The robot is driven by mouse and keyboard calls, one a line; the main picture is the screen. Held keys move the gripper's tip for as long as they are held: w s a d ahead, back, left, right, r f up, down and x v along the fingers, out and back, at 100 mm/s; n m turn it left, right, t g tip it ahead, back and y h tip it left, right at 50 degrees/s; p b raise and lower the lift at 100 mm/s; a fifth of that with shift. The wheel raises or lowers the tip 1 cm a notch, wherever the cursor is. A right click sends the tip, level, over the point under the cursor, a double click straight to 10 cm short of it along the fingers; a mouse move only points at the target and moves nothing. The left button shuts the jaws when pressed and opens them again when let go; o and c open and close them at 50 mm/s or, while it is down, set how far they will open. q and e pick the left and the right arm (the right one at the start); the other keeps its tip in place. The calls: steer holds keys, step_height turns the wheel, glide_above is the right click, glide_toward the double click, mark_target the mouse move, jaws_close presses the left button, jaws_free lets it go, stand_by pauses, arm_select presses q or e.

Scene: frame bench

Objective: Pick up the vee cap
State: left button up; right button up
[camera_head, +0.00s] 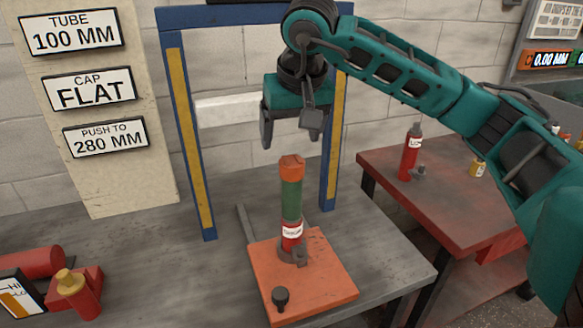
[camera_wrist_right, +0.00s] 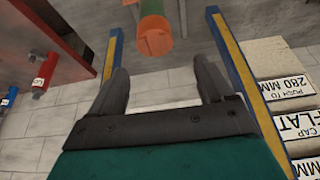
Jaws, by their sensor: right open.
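An orange cap (camera_head: 292,167) sits on top of a green tube (camera_head: 291,200). Its top looks slightly notched, and I take it to be the vee cap. The tube stands upright on a red jack body (camera_head: 292,234) on an orange base plate (camera_head: 330,292). My right gripper (camera_head: 290,130) is open and empty, pointing down a little above the cap and apart from it. In the right wrist view the orange cap (camera_wrist_right: 155,42) shows beyond the open fingers (camera_wrist_right: 160,78), near the top edge. My left gripper is not in view.
A blue and yellow frame (camera_head: 190,145) stands on the grey bench (camera_head: 165,255) behind the jack. Red parts with a yellow piece (camera_head: 68,280) lie at the left. A red table (camera_head: 445,200) at the right holds a red bottle-like jack (camera_head: 411,153). Wall signs read "CAP FLAT" (camera_head: 88,92).

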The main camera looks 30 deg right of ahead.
mark_target(290, 158)
steer(key=x, duration=0.5)
steer(key=shift+s+d+f, duration=0.15)
steer(key=shift+s+f, duration=0.1)
steer(key=shift+f, duration=0.3)
steer(key=shift+w+f, duration=0.2)
steer(key=shift+f, duration=0.15)
steer(key=c, duration=1)
steer(key=shift+c, duration=0.7)
steer(key=shift+r, duration=0.15)
